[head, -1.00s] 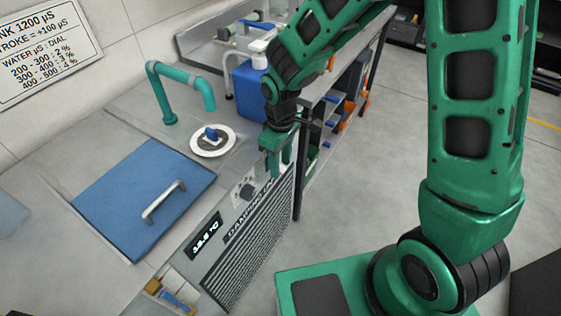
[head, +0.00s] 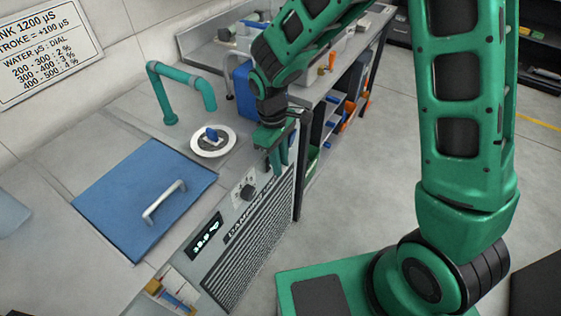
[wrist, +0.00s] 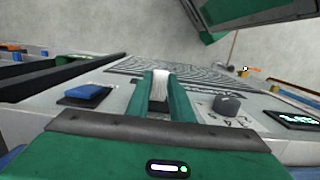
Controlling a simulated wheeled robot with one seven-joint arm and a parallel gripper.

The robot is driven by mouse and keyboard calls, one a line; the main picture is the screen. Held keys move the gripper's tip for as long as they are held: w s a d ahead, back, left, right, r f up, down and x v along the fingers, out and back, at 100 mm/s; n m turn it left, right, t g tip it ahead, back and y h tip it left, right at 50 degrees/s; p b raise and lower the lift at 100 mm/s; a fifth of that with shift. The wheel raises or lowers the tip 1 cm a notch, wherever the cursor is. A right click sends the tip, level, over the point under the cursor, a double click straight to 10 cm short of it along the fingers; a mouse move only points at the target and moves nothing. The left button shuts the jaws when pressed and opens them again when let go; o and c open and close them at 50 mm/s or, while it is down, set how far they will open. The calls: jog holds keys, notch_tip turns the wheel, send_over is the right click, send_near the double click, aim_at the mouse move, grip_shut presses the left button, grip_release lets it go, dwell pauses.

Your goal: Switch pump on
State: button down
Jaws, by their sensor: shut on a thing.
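The machine's front panel (head: 229,205) has a round dial knob (head: 248,191) and a lit display (head: 206,238). My gripper (head: 279,168) is at the panel, beyond the knob. In the wrist view its two green fingers (wrist: 163,92) are shut on a small whitish piece (wrist: 160,84) standing at the panel; I cannot tell for sure that it is the pump switch. The knob (wrist: 228,104) is right of the fingers, apart from them, and the display (wrist: 297,118) is farther right. A blue piece on a black plate (wrist: 87,94) is left of the fingers.
A blue lid with a handle (head: 142,195) covers part of the counter. A teal tap (head: 183,88) and a white dish with a blue-topped piece (head: 213,141) stand behind the panel. A shelf unit (head: 325,120) is beyond my gripper. The floor (head: 365,200) at right is open.

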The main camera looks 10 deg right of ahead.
jog(key=c, duration=1.6)
grip_release()
jog(key=shift+o, duration=0.2)
notch_tip(320, 180, up, 11)
jog(key=w, duration=0.1)
jog(key=shift+a+f, duration=0.15)
jog(key=shift+a, duration=0.3)
